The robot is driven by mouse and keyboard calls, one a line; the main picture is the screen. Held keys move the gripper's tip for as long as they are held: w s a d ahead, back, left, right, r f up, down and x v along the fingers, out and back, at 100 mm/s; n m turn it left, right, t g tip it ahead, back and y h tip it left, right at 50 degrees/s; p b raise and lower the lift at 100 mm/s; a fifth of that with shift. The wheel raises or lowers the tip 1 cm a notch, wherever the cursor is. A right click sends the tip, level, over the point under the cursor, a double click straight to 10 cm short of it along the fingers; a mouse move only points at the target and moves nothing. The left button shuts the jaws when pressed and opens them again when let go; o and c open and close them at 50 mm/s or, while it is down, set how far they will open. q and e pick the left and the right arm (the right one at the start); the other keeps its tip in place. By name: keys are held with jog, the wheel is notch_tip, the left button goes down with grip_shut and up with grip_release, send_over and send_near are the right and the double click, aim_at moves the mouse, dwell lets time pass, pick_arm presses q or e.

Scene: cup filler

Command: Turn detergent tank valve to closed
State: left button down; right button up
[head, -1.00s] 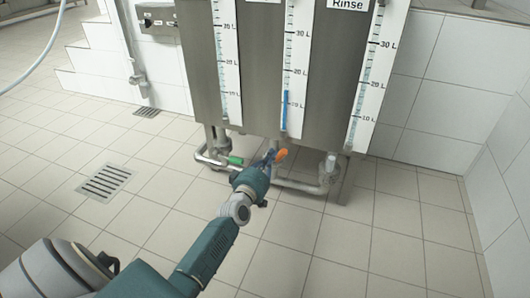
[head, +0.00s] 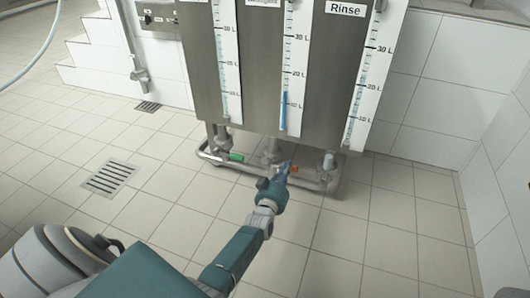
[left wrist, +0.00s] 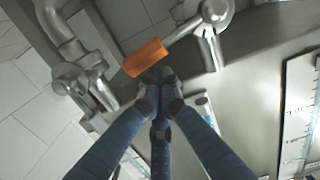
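The orange valve handle (head: 294,169) is under the tanks, below the middle gauge, and is mostly hidden by my left gripper (head: 284,170) in the head view. In the left wrist view the orange handle (left wrist: 146,57) sits on a metal lever running up right to the valve body (left wrist: 216,12). My left gripper's fingertips (left wrist: 160,76) are drawn together, right at the handle's lower edge. They look empty; whether they touch it is unclear. The middle tank's label is cut off. My right gripper is not in view.
A green handle (head: 236,157) is on the pipe to the left. Steel pipes (head: 310,184) and tank legs surround the orange handle. The tank with the Rinse label (head: 345,8) is at right. The tiled floor (head: 375,235) in front is clear, with a drain grate (head: 109,178) at left.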

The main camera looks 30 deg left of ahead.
pick_arm(q)
jog(key=shift+d+f, duration=0.25)
jog(key=shift+f, duration=0.35)
dwell(0.3)
